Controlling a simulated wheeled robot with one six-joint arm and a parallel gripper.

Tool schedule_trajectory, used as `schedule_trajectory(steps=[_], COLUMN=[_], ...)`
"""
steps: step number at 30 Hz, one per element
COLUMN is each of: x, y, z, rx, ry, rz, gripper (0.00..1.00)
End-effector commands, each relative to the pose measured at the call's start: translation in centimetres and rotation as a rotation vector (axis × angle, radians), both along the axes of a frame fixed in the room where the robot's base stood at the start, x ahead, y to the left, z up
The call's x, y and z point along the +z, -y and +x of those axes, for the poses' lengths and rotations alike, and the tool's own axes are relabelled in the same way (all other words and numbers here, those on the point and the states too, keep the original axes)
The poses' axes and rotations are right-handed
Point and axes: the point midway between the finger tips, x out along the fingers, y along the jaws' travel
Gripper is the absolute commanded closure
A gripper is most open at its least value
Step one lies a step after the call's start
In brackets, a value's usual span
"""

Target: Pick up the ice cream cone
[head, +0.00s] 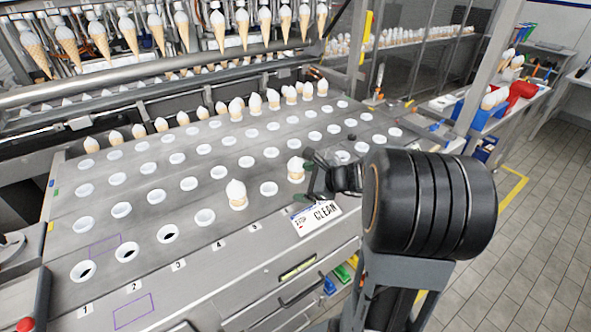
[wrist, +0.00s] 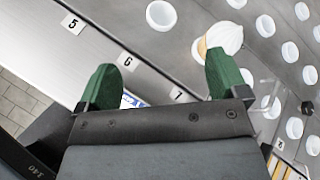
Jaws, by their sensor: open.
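An ice cream cone (head: 296,166) with a white swirl top stands in the grey holed plate, just left of my gripper in the head view. In the wrist view a cone (wrist: 224,38) shows beyond the right green fingertip, which hides part of it; it is not between the fingers. My gripper (wrist: 157,75) is open with nothing between its two green fingers. In the head view my dark gripper (head: 312,178) is low by the plate's right front side. Another cone (head: 237,194) stands upright further left in the front row.
The metal plate (head: 130,268) has rows of empty white-rimmed holes and numbered labels along its front. Several cones stand at the back of the plate, and more hang in a rack (head: 160,75) above.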

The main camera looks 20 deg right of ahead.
Motion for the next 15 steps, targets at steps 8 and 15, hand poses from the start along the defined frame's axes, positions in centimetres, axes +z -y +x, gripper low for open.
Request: schedule_trajectory(steps=[8,15], x=[-0.6,-2.2], y=[6.7,6.1], z=[2.8,6.5], rx=[-0.348,-0.382], ry=[0.005,0.006], rz=[0.289,0.321], gripper=[0.08,0.08])
